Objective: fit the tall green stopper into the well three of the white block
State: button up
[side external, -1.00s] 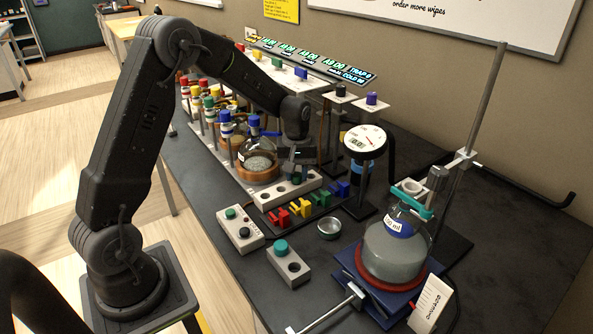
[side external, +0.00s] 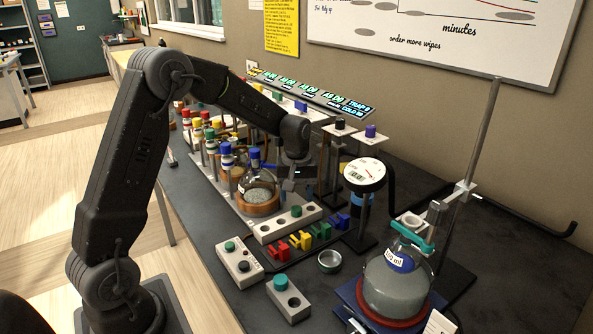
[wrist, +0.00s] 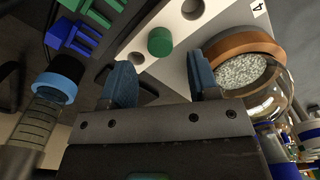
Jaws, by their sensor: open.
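The white block (side external: 270,238) lies on the dark bench below my gripper. A green stopper (side external: 296,211) stands upright in one of its wells, with open wells on either side. In the wrist view the same stopper (wrist: 161,41) shows as a round green top, between two bare wells of the block (wrist: 170,78). A "4" is printed near the block's edge; I cannot tell the stopper's well number. My gripper (wrist: 163,82) is open, its blue fingertips apart and nothing between them. It hangs above and behind the stopper, clear of it. How deep the stopper sits is unclear.
A round flask in an orange-brown ring (side external: 259,200) stands close behind the block. Coloured clips (side external: 302,240) lie in front.

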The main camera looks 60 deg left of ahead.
aim_at(296, 208)
notch_tip(296, 208, up, 9)
jog(key=s+d+r+m+t, duration=0.3)
jog(key=s+d+r+m, duration=0.35)
jog(key=s+d, duration=0.45)
jog(key=s+d+m+t, duration=0.1)
jog(key=s+m, duration=0.1)
jog(key=s, duration=0.4)
jog(key=s+d+f+m+t, duration=0.1)
jog(key=s+d+m, duration=0.1)
jog(key=s, duration=0.4)
jog(key=shift+s+d+f+m+t, duration=0.15)
jog(key=shift+s+f+m+t, duration=0.1)
jog(key=shift+m+t, duration=0.1)
